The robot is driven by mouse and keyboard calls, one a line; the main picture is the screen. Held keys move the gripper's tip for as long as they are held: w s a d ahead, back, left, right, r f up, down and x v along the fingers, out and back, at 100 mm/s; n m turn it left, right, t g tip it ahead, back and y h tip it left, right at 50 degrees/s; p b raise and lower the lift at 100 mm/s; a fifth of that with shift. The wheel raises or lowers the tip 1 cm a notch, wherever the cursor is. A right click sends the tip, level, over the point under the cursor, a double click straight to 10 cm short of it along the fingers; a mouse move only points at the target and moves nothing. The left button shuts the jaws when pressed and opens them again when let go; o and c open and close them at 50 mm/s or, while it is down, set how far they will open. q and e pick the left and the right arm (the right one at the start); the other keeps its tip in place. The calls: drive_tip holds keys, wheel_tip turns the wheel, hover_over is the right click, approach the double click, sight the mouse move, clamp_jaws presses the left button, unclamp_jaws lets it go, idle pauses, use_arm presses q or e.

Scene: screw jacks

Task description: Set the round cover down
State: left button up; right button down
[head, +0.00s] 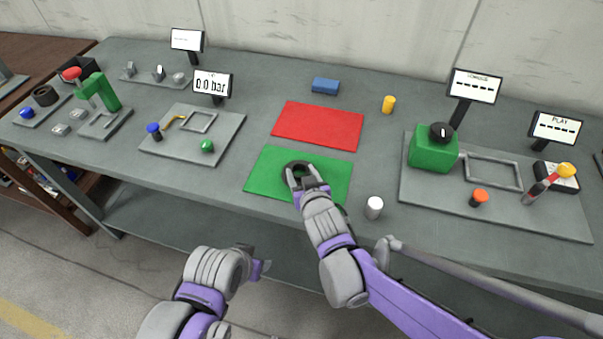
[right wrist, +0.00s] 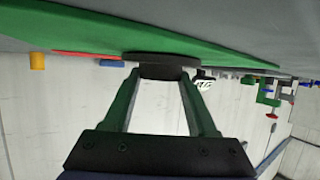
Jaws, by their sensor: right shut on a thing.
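The round cover (head: 289,166) is a dark, flat disc at the green mat (head: 262,172) in the head view. My right gripper (head: 300,178) is shut on it, reaching from the front edge of the table. In the right wrist view, the cover (right wrist: 160,57) sits between the fingertips, lying flat along the green mat (right wrist: 90,30); I cannot tell if it fully touches. The gripper hides part of the cover in the head view. My left gripper (head: 262,268) hangs in front of the table, apart from everything; its jaws are unclear.
A red mat (head: 318,126) lies behind the green one. A white cylinder (head: 374,207) stands right of the green mat. A blue block (head: 325,86) and a yellow cylinder (head: 388,104) stand farther back. Fixture plates lie left (head: 185,150) and right (head: 430,196).

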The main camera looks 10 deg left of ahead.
drive_tip(key=shift+c, duration=1)
unclamp_jaws()
drive_tip(key=shift+f, duration=0.1)
drive_tip(key=shift+r, duration=0.2)
drive_tip(key=p+v, duration=0.1)
drive_tip(key=v, duration=1.1)
